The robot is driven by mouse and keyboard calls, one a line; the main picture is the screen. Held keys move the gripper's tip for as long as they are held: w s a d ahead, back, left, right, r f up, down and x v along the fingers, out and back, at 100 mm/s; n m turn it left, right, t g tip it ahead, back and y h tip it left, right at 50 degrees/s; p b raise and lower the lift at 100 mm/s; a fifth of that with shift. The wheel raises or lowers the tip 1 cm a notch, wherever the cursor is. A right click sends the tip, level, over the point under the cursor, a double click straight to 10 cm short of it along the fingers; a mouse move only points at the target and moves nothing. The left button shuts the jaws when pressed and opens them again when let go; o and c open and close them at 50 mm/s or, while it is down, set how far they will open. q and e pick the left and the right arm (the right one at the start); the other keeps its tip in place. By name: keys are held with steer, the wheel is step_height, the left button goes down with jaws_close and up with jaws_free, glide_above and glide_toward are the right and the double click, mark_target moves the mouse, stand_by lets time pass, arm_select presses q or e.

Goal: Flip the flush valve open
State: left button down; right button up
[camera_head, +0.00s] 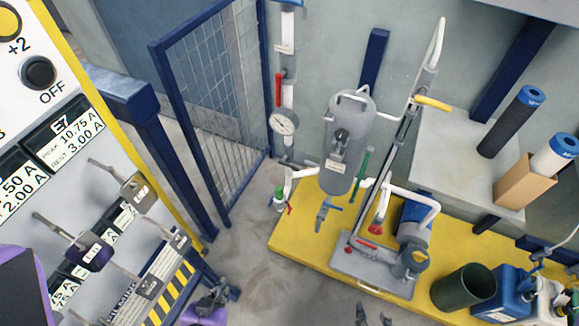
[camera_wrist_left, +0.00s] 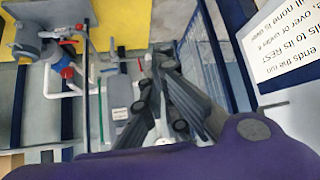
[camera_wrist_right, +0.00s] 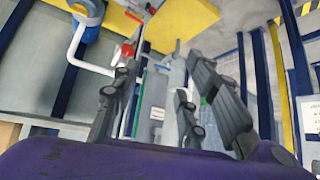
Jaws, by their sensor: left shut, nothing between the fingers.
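None of the valves has a readable name, so I cannot tell which one is the flush valve. The grey filter tank (camera_head: 345,150) has a valve with a blue handle (camera_head: 326,207) beneath it. A small red handle (camera_head: 290,208) sits at the lower left pipe. A red lever (camera_head: 277,88) lies along the upright pipe above the gauge, and a yellow lever (camera_head: 433,103) sticks out at the right pipe. My left gripper (camera_head: 215,297) is shut and empty, left of the skid. My right gripper (camera_head: 372,315) is open and empty, in front of the skid. Both are apart from the valves.
A yellow skid base (camera_head: 300,240) carries the tank, a pump (camera_head: 412,258) and a dark green bucket (camera_head: 463,288). A control panel (camera_head: 45,110) stands at the left, close to my left arm. A blue mesh fence (camera_head: 215,100) stands behind. Grey floor (camera_head: 262,290) lies clear between.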

arm_select(q)
steer(key=d+b+x, duration=0.1)
steer(key=b+x, duration=0.3)
steer(key=x, duration=0.3)
arm_select(e)
steer(key=s+f+g+b, duration=0.2)
steer(key=s+f+b, duration=0.3)
steer(key=s+f, duration=0.6)
arm_select(q)
step_height(320, 180, up, 7)
steer(key=m+t+h+b, duration=0.3)
steer(key=t+h+b, duration=0.3)
steer(key=t+b, duration=0.35)
glide_above(289, 166)
steer(key=s, duration=0.4)
steer(key=shift+w+d+f, duration=0.15)
steer(key=shift+d+f, duration=0.2)
steer(key=shift+f, duration=0.2)
arm_select(e)
steer(key=w+x, duration=0.1)
steer(key=x, duration=0.8)
steer(key=shift+d+r, duration=0.15)
steer(key=shift+d, duration=0.15)
arm_select(q)
steer(key=shift+d+f+m, duration=0.2)
steer(key=shift+m, duration=0.3)
